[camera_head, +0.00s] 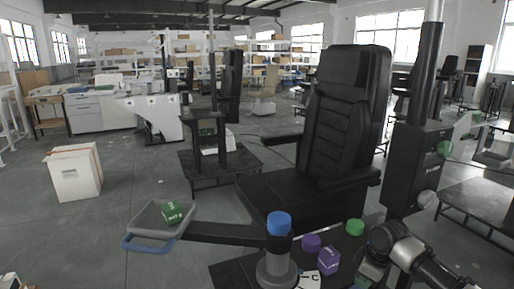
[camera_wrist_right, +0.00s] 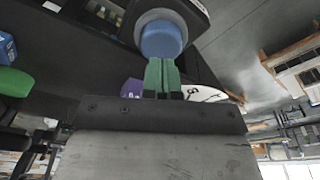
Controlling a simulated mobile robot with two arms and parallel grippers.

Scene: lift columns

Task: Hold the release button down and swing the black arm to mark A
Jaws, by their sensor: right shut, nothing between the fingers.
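The black arm (camera_head: 225,233) runs left from a round grey pivot post (camera_head: 276,268) to a grey tray (camera_head: 152,221) with a blue handle. A blue cap (camera_head: 282,224) tops the post, and it also shows just ahead of the fingertips in the right wrist view (camera_wrist_right: 160,38). A white marked plate (camera_head: 309,281) beside the post shows a C; mark A cannot be made out. My right gripper (camera_head: 368,272) is to the right of the post; its green fingers show closed together and empty in the wrist view (camera_wrist_right: 162,76). No left gripper shows.
A purple knob (camera_head: 311,242), a purple block (camera_head: 329,261) and a green knob (camera_head: 355,228) stand between the post and my right arm. A green block (camera_head: 173,211) lies on the tray. A black chair (camera_head: 340,120) stands behind. Open floor lies left of the tray.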

